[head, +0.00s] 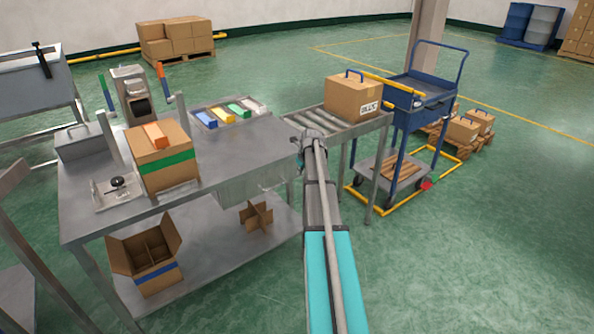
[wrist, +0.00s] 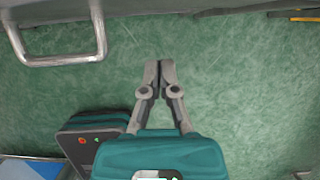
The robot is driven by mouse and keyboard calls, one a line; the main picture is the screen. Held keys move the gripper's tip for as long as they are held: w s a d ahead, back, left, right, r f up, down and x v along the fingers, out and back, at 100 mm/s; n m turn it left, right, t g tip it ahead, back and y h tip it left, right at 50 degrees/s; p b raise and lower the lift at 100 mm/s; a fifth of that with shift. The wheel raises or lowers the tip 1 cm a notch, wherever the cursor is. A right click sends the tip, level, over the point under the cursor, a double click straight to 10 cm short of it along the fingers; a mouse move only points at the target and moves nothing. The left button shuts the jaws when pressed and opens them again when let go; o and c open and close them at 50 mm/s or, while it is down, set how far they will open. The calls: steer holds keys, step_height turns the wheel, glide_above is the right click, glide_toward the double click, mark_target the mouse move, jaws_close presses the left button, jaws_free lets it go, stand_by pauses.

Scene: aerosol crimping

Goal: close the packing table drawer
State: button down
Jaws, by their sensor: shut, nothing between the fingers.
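The packing table (head: 235,150) stands at the left of the head view. Its grey metal drawer (head: 242,187) hangs under the near right part of the tabletop; how far out it stands is hard to tell from here. A metal bar handle (wrist: 62,60) shows at the upper left of the wrist view, apart from my fingers. My gripper (wrist: 160,66) is shut and empty, its fingertips together over the green floor, to the right of that handle. In the head view my arm reaches to the table's right end and mostly hides the gripper.
A roller conveyor (head: 318,122) with a closed carton (head: 352,98) adjoins the table's right end. A blue trolley (head: 420,100) stands beyond it. An open carton (head: 148,255) and a cardboard divider (head: 256,217) lie on the lower shelf.

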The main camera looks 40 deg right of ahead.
steer(key=p+v, duration=0.7)
steer(key=v, duration=0.1)
steer(key=shift+r, duration=0.15)
stand_by(0.8)
steer(key=s+a+r+n+g+y+p, duration=0.1)
steer(key=a+r+n+p, duration=0.15)
steer(key=a+n, duration=0.9)
steer(key=s+a+r+n+g+p, duration=0.1)
steer(key=s+a+r+n+p, duration=0.35)
steer(key=a, duration=1.15)
steer(key=s+a+r+n+p, duration=0.1)
steer(key=s+a+n, duration=0.2)
steer(key=a+n, duration=0.4)
steer(key=s+a+r+n+g+p, duration=0.1)
steer(key=s+a+n+p, duration=0.1)
steer(key=s+a+n, duration=0.2)
steer(key=s+a+r+n+g+p, duration=0.1)
steer(key=s+a+n, duration=0.3)
steer(key=a+n, duration=0.5)
steer(key=shift+a+r+n+h+p, duration=0.3)
steer(key=shift+a+n+p, duration=0.1)
steer(key=shift+a, duration=0.75)
